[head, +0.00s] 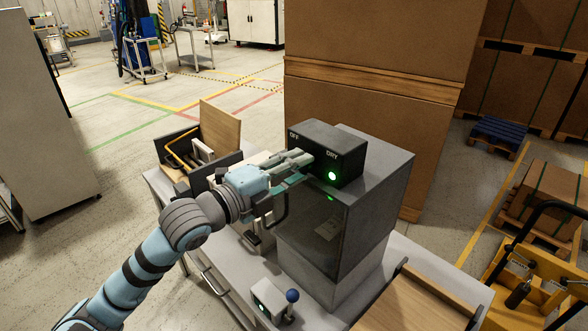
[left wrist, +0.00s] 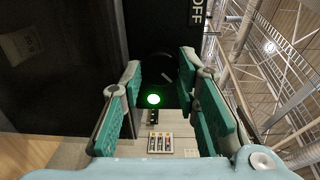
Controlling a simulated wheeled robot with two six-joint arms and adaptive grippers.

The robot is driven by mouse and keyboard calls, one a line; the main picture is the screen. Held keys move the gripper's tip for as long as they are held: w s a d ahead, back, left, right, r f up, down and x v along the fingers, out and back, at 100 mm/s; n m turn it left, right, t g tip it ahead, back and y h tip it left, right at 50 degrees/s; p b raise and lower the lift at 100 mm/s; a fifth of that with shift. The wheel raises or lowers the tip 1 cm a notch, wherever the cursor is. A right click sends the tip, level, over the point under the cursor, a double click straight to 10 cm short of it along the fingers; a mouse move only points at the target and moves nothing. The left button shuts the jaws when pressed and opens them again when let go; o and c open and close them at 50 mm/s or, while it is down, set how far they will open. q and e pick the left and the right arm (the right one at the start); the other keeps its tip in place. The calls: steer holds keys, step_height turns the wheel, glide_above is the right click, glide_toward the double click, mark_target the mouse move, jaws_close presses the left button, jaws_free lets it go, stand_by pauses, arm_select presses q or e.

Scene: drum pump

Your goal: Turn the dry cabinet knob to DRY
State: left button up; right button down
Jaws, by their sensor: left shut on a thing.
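The dry cabinet (head: 345,215) is a grey box with a dark window, standing on a grey bench. Its dark control box (head: 345,140) on top carries OFF on the left and DRY on the right, with a lit green lamp (head: 332,176) below DRY. My left gripper (head: 306,158) is at the front of this box, shut on the knob. The gripper hides the knob in the head view. In the left wrist view the dark round knob (left wrist: 160,69) shows between the fingers, with a short white slanted mark. I cannot tell which label the mark faces. My right gripper is not in view.
A small box with a blue-balled lever (head: 292,296) stands at the bench front. An open wooden-lidded case (head: 220,128) is left of the cabinet, and a wooden board (head: 410,305) lies right. Large cardboard boxes (head: 370,65) rise close behind. Open floor lies left.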

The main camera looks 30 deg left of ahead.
arm_select(q)
steer(key=shift+r, duration=0.15)
steer(key=o, duration=1.2)
steer(key=shift+w, duration=0.15)
steer(key=shift+c, duration=0.2)
steer(key=shift+a, duration=0.1)
